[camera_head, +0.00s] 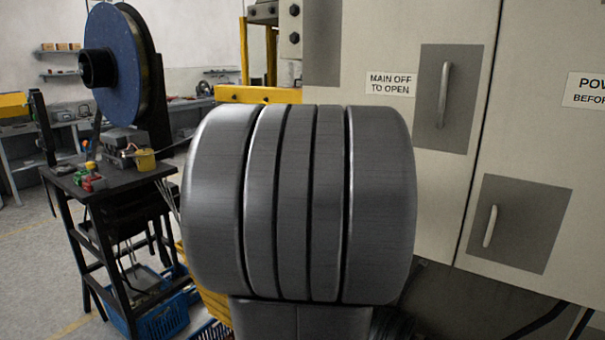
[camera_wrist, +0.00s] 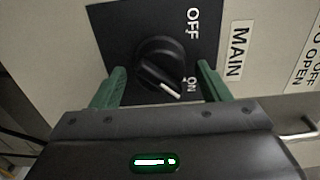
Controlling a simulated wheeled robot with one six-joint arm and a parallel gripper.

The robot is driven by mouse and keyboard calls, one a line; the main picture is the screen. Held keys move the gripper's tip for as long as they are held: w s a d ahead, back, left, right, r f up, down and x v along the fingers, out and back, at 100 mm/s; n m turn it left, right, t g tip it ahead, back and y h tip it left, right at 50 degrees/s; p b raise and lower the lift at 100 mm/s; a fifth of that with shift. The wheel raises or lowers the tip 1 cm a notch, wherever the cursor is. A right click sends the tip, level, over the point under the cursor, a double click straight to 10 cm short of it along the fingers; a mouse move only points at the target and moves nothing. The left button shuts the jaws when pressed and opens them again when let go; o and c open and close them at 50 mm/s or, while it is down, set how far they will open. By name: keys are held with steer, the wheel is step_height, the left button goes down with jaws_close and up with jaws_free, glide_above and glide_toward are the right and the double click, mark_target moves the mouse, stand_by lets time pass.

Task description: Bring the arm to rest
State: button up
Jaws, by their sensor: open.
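In the wrist view my gripper (camera_wrist: 160,88) is open, with one green finger on each side of a black rotary switch knob (camera_wrist: 160,62). The knob sits on a black plate (camera_wrist: 115,25) marked OFF and ON, and its white pointer line is toward ON. I cannot tell whether the fingers touch the knob; a gap shows on both sides. In the head view my grey arm fills the middle and hides the gripper and the switch.
A light cabinet (camera_head: 400,30) with recessed handles stands at the right, close to my arm. At the left, a dark workbench (camera_head: 105,185) carries a large blue reel (camera_head: 110,60). Blue crates (camera_head: 165,318) lie beneath it. Open floor (camera_head: 30,265) shows at far left.

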steer(key=shift+w+d, duration=0.15)
steer(key=shift+w, duration=0.1)
steer(key=shift+s, duration=0.1)
